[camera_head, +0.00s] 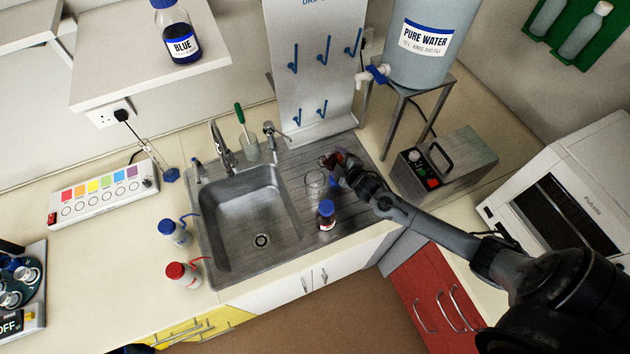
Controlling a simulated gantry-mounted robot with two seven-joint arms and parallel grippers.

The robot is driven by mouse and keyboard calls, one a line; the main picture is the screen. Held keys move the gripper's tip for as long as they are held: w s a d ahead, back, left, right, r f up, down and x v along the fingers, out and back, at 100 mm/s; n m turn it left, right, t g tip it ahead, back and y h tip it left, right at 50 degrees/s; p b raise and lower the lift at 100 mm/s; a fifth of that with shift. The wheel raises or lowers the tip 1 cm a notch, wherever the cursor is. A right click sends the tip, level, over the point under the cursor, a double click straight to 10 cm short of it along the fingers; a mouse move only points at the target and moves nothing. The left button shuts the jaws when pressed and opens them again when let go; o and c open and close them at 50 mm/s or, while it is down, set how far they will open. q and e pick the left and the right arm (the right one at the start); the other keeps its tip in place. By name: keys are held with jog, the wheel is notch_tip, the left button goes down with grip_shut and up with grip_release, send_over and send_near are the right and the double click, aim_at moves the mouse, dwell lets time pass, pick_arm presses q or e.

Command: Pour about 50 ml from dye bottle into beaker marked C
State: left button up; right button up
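A clear glass beaker (315,186) stands on the ribbed drainboard right of the sink; no letter is readable on it. A small dark bottle with a blue cap and a pale label (326,216) stands upright just in front of it. My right gripper (338,163) is over the drainboard, just behind and right of the beaker. A small dark red-brown thing (328,160) shows at its fingertips; whether it is gripped is too small to tell. A blue piece shows by the beaker's right side, partly behind the arm. A bottle labelled BLUE (175,32) stands on the shelf. My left gripper is out of view.
The sink (248,225) lies left of the drainboard (350,205). A peg board (318,60) stands behind; a PURE WATER tank (430,45) and a grey box (445,165) are right. Blue-capped (176,234) and red-capped (184,275) wash bottles stand left of the sink.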

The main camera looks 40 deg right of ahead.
jog(key=f+b, duration=0.1)
jog(key=n+h+b, duration=0.1)
jog(key=shift+w+d+f+b, duration=0.1)
jog(key=shift+d+f+b, duration=0.2)
jog(key=shift+f, duration=0.1)
jog(key=shift+r+n+h, duration=0.2)
jog(key=shift+n+h, duration=0.1)
jog(key=shift+n, duration=0.1)
jog(key=shift+d+r+t, duration=0.1)
jog(key=shift+r+t, duration=0.2)
jog(key=shift+r, duration=0.05)
jog(key=shift+r+n+h, duration=0.25)
jog(key=shift+n+h, duration=0.15)
jog(key=shift+r+n, duration=0.3)
jog(key=shift+r, duration=0.05)
jog(key=shift+a+h, duration=0.2)
jog(key=shift+h, duration=0.1)
jog(key=shift+a+r+n+p, duration=0.2)
jog(key=shift+r+n+p, duration=0.15)
jog(key=shift+n+p, duration=0.05)
jog(key=shift+d, duration=0.1)
jog(key=shift+r, duration=0.1)
